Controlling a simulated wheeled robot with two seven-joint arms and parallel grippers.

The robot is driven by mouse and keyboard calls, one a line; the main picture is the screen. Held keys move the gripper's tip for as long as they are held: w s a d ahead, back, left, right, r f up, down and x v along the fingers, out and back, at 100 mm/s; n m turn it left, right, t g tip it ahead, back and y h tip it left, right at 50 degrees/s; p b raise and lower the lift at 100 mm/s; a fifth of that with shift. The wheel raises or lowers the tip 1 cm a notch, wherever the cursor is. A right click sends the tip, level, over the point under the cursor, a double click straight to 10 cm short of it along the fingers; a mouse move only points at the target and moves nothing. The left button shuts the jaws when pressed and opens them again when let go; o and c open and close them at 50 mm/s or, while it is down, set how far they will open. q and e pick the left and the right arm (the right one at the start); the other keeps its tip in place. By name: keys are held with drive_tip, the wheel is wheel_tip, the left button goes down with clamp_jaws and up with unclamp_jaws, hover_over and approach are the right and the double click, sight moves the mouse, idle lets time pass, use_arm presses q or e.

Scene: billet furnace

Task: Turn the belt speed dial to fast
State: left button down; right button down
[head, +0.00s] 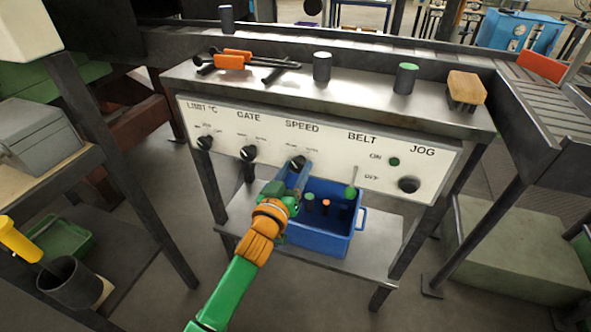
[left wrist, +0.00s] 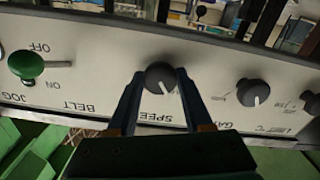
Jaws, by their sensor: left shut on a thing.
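The black speed dial (head: 298,162) sits on the white control panel (head: 228,140) under the word SPEED. Small labels flank it above left and above right, too small to read surely. My left gripper (head: 299,172) reaches it from below and is shut on it. In the left wrist view, which shows the panel upside down, the dial (left wrist: 160,77) is between the two fingertips (left wrist: 158,76). A white pointer line shows on the dial's face, towards the picture's bottom. My right gripper is not in view.
Other dials (head: 205,143) (head: 248,153) sit left of it on the panel. The green-tipped belt lever (head: 350,191) and the jog button (head: 408,185) are to the right. A blue bin (head: 345,245) stands on the shelf below, close to my left arm.

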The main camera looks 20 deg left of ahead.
use_arm(q)
drive_tip(key=m+p, duration=0.1)
drive_tip(key=m, duration=0.1)
drive_tip(key=shift+m, duration=0.4)
drive_tip(key=m+p, duration=0.1)
drive_tip(key=m, duration=0.2)
drive_tip(key=shift+m, duration=0.3)
drive_tip(key=m+p, duration=0.1)
drive_tip(key=m, duration=0.2)
drive_tip(key=shift+m, duration=2.2)
drive_tip(key=shift+c, duration=1.5)
unclamp_jaws()
